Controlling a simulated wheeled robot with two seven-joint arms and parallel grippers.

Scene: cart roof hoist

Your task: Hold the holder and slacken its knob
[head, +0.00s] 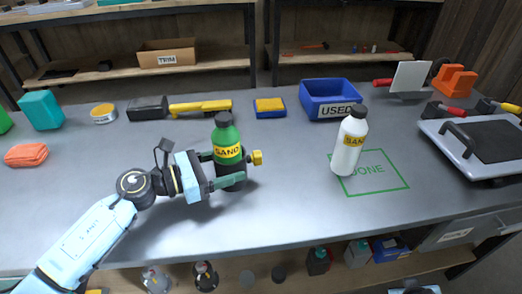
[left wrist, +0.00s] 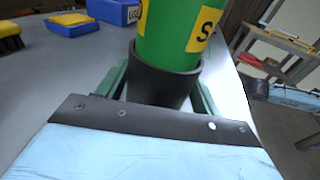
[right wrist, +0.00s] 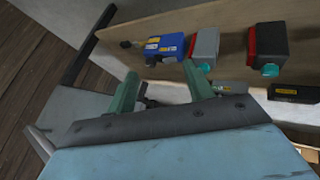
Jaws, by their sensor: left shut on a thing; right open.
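A black cup-shaped holder (head: 231,181) stands on the grey bench with a green bottle (head: 227,139) labelled SAND upright in it. A yellow knob (head: 257,158) sticks out from the holder's right side. My left gripper (head: 228,170) is shut on the holder, one finger on each side. In the left wrist view the black holder (left wrist: 160,84) and green bottle (left wrist: 176,38) show between the fingers; the knob is hidden there. My right gripper (right wrist: 160,70) is open and empty in the right wrist view, beside the lower shelf.
A white bottle (head: 349,140) stands by the green DONE outline (head: 396,188). Behind are a blue USED bin (head: 331,101), a sponge (head: 270,106) and a yellow-handled brush (head: 200,108). Bench around the knob is clear.

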